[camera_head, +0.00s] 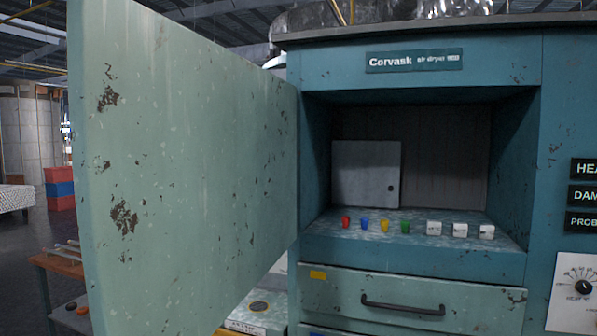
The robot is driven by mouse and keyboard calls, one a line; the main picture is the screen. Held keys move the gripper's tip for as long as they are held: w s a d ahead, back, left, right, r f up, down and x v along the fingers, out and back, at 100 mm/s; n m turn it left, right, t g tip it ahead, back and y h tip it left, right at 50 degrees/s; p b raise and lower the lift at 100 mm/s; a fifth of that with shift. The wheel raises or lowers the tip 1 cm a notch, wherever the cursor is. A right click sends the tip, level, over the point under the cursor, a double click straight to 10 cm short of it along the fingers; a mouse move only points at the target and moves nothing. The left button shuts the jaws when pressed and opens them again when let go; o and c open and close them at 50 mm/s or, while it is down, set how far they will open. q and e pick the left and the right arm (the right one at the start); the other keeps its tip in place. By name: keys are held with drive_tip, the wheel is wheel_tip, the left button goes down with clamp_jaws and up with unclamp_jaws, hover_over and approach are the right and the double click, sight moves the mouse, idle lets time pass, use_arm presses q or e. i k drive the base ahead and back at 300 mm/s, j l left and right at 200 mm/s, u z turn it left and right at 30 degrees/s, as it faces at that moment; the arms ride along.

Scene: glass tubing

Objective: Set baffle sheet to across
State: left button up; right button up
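The air dryer (418,62) stands ahead with its chamber open. A pale grey flat sheet (366,173), which looks like the baffle sheet, stands upright against the back of the chamber on its left side. It has a small dark hole or knob near its right edge. Several small pieces stand in a row on the chamber floor in front of it: a red one (346,222), a blue one (365,223), a yellow one (384,226), a green one (405,227) and white labelled blocks (460,230). Neither of my grippers shows.
The large green door (185,150) is swung wide open and fills the left of the view. Below the chamber is a drawer with a dark handle (403,306). A dial panel (578,290) is at the right. A bench (60,266) stands at the lower left.

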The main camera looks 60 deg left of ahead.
sight(364, 173)
drive_tip(key=i+u, duration=0.2)
drive_tip(key=u, duration=0.2)
drive_tip(key=i+u, duration=0.15)
drive_tip(key=u, duration=0.2)
drive_tip(key=i+u, duration=0.2)
drive_tip(key=u, duration=0.2)
drive_tip(key=i+l+u, duration=0.15)
drive_tip(key=u, duration=0.25)
drive_tip(key=i+l+u, duration=0.5)
drive_tip(key=k, duration=0.2)
drive_tip(key=j+z, duration=0.05)
